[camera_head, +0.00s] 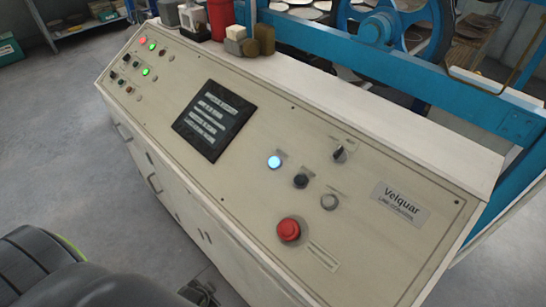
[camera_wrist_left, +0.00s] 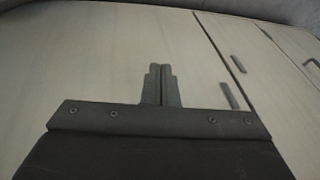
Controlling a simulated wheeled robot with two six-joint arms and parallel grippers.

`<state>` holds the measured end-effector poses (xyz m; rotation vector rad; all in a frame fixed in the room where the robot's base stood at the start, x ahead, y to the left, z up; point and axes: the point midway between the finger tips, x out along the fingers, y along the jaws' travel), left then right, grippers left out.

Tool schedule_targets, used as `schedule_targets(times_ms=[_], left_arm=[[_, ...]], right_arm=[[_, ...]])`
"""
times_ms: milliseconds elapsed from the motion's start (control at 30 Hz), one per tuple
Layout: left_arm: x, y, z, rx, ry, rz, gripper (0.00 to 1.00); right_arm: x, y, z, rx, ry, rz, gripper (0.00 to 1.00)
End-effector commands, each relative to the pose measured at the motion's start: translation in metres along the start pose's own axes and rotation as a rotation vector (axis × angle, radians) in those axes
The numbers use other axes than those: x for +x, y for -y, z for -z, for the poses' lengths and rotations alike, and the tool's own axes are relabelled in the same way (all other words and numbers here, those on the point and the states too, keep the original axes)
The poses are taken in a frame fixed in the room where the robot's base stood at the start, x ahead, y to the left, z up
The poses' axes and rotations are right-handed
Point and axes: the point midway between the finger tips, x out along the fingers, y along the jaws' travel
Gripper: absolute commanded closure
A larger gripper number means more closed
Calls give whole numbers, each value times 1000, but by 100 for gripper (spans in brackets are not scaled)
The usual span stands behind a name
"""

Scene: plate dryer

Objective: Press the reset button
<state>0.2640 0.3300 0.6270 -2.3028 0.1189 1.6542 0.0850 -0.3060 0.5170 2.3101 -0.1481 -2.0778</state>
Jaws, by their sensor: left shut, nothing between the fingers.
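The control console (camera_head: 255,180) has a sloping cream panel. Near its right end are a lit blue-white button (camera_head: 274,162), a black button (camera_head: 301,181), a grey ringed button (camera_head: 329,202), a black rotary switch (camera_head: 340,153) and a large red mushroom button (camera_head: 289,230). Their small labels are too blurred to read, so I cannot tell which is the reset button. My left gripper (camera_wrist_left: 161,84) is shut and empty, in front of the pale cabinet doors (camera_wrist_left: 90,65). In the head view my left arm is low at the left, below the panel. My right gripper is not in view.
A dark screen (camera_head: 214,120) sits mid-panel, with small red and green lamps at the far left end. A red canister (camera_head: 220,18) and small blocks stand on the back ledge. A blue machine frame (camera_head: 420,75) rises behind. Grey floor is open at the left.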

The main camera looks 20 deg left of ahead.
Motion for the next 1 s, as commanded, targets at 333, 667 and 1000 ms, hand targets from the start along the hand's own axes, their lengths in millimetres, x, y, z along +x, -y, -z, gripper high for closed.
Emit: schedule_targets(times_ms=[333,667,1000], left_arm=[[-123,46,124,268,-176,60,100],[-258,65,214,680,-375,185,100],[-318,83,308,1344,-583,551,100]], right_arm=[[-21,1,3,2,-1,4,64],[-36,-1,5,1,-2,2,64],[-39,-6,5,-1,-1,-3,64]])
